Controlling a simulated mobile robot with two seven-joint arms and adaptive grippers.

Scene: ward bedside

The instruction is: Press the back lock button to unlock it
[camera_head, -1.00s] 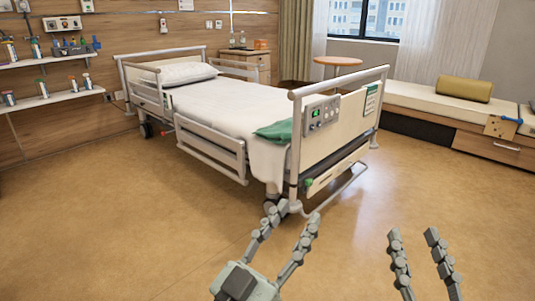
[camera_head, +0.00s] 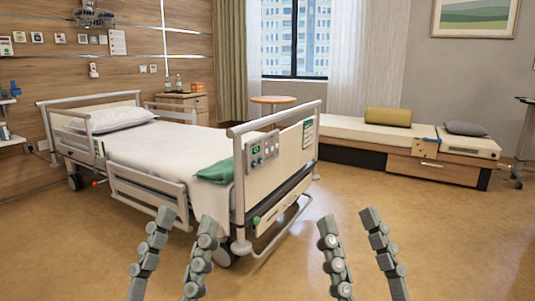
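The hospital bed (camera_head: 150,153) stands left of centre, its foot end towards me. A control panel (camera_head: 263,151) with a small green display and several buttons is mounted on the footboard (camera_head: 287,152). The buttons are too small to tell which one is the back lock button. My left gripper (camera_head: 184,216) is open and empty, low in the picture in front of the bed's foot end. My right gripper (camera_head: 348,221) is open and empty, over the floor to the right of the bed's foot. Neither gripper touches the bed.
A green cloth (camera_head: 215,171) lies on the bed's foot end. A low bench (camera_head: 345,129) with a yellow bolster (camera_head: 388,117) runs along the window wall. A round table (camera_head: 273,100) stands behind the bed. The floor (camera_head: 440,235) on the right is clear.

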